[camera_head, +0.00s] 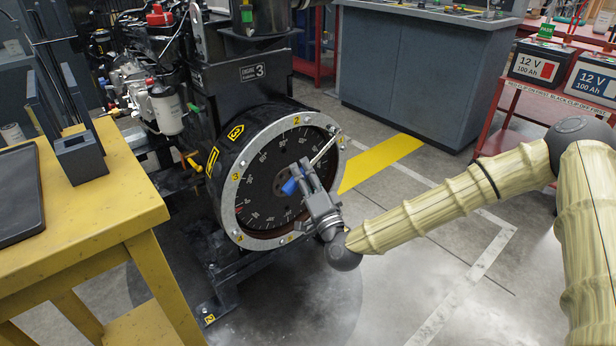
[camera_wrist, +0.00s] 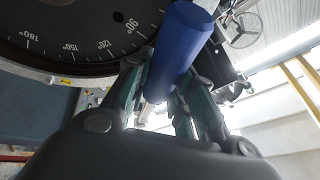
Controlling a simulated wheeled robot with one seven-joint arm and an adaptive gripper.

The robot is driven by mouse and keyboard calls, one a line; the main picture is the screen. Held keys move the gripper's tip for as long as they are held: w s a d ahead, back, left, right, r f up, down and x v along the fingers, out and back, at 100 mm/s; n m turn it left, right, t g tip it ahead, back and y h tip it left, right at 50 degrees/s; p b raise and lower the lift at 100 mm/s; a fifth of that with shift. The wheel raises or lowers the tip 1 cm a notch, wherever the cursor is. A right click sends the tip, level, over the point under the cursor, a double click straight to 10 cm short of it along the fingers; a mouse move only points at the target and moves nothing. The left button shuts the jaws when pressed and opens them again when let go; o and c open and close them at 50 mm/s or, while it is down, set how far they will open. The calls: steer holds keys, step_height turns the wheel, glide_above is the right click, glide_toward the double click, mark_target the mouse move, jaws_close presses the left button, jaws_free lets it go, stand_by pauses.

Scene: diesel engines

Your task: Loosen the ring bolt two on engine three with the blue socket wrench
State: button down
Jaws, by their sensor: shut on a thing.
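The mark "2" (camera_head: 296,120) is at the top of the ring; the bolt there is too small to make out clearly. My gripper (camera_head: 303,178) is in front of the dial, right of its centre, shut on the blue handle of the socket wrench (camera_head: 289,187). A thin metal shaft (camera_head: 325,149) slants up right to the ring's upper right edge; I cannot tell if it touches. The blue handle (camera_wrist: 180,45) fills the jaws in the wrist view.
A yellow bench (camera_head: 90,215) with a dark tray (camera_head: 30,195) stands at the left. A red cart (camera_head: 510,125) with batteries (camera_head: 540,62) is at the right, and a grey cabinet (camera_head: 415,65) behind. The floor (camera_head: 420,255) right of the engine is clear.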

steer(key=w+a, duration=0.1)
steer(key=w, duration=0.1)
steer(key=w+a, duration=0.2)
steer(key=shift+w+b, duration=0.1)
steer(key=shift+b, duration=0.25)
steer(key=shift+a+f, duration=0.15)
steer(key=shift+a, duration=0.15)
stand_by(0.4)
steer(key=shift+w+a+b, duration=0.4)
steer(key=shift+w+a, duration=0.3)
steer(key=shift+w, duration=0.2)
stand_by(1.6)
